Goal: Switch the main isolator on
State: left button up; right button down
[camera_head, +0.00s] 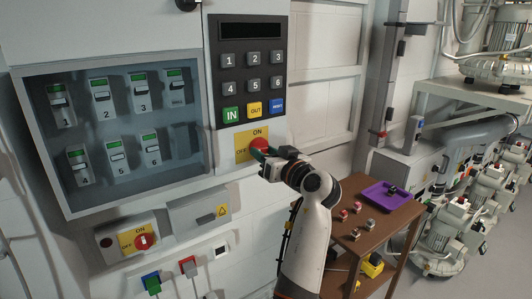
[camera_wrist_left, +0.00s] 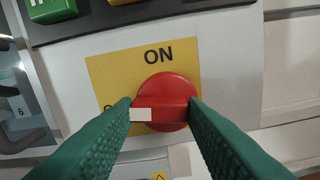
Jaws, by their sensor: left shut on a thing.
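A red rotary knob (camera_head: 258,144) sits on a yellow ON/OFF plate (camera_head: 241,149) below the keypad. In the left wrist view the knob (camera_wrist_left: 170,88) has its grip bar level, with a white mark at its left end. ON is printed above it; the lettering at the left is mostly covered by a finger. My left gripper (camera_head: 262,154) is shut on this bar, its green fingers on either end. A second red knob (camera_head: 145,241) on a yellow ON/OFF plate (camera_head: 124,242) is on a box at lower left. My right gripper is not in view.
A glazed breaker cabinet (camera_head: 205,125) is left of the keypad (camera_head: 252,72). A grey box with a warning sign (camera_head: 222,211) is below. A brown cart (camera_head: 402,222) with a purple tray (camera_head: 372,190) stands at right. Pumps (camera_head: 447,228) stand beyond it.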

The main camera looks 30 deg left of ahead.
pick_arm(q)
jog(key=m, duration=0.1)
jog(key=m+p, duration=0.1)
jog(key=shift+r+m, duration=0.25)
jog(key=shift+m, duration=0.15)
jog(key=m+p, duration=0.3)
jog(key=m, duration=0.1)
jog(key=shift+r, duration=0.15)
jog(key=m+p, duration=0.1)
jog(key=m, duration=0.1)
jog(key=m+p, duration=0.2)
jog(key=m, duration=0.1)
jog(key=shift+w+r+p, duration=0.15)
jog(key=shift+w+p, duration=0.05)
jog(key=shift+p, duration=0.1)
jog(key=shift+w+m+p, duration=0.1)
jog(key=shift+m+p, duration=1.5)
jog(key=shift+m, duration=0.4)
jog(key=shift+f, duration=0.2)
jog(key=o, duration=1)
jog(key=shift+f, duration=0.1)
